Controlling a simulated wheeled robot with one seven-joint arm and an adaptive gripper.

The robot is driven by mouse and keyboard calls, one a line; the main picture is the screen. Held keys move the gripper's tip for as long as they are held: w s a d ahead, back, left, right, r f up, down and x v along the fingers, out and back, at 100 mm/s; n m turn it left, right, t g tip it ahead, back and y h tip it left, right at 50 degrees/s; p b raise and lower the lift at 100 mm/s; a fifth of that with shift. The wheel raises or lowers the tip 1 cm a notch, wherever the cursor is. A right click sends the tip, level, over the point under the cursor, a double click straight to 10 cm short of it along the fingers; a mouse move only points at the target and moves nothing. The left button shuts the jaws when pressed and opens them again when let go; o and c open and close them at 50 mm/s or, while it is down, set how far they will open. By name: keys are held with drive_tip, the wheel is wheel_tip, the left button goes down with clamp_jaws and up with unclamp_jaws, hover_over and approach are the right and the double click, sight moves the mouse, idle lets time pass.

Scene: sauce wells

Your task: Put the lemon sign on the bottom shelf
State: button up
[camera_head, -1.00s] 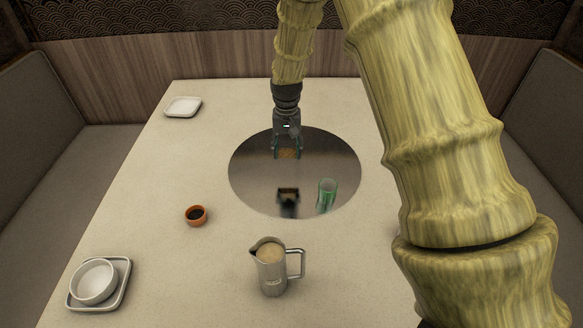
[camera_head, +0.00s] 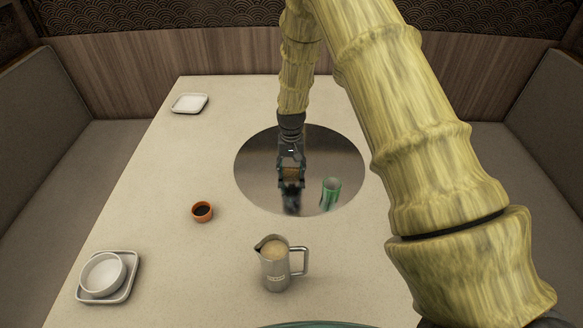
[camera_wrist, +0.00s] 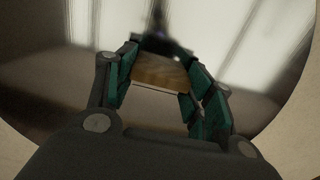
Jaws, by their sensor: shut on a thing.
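My gripper (camera_head: 291,180) hangs over the round shiny metal plate (camera_head: 258,160) set in the table. It is shut on a small flat tan, wood-like piece (camera_head: 291,172). In the wrist view this tan piece (camera_wrist: 158,72) sits between the teal finger pads of my gripper (camera_wrist: 160,80). No lemon marking shows on it, so I cannot tell whether it is the lemon sign. A dark reflection lies below my gripper on the plate. No shelf is in view.
A metal pitcher (camera_head: 275,268), an orange sauce bowl (camera_head: 202,211), a white bowl (camera_head: 101,275) on a tray (camera_head: 125,284) and a white dish (camera_head: 189,103) stand around. A teal edge (camera_head: 320,325) shows at the bottom.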

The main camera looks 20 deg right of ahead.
drive_tip(key=shift+f, duration=0.1)
drive_tip(key=o, duration=0.8)
drive_tip(key=shift+o, duration=0.2)
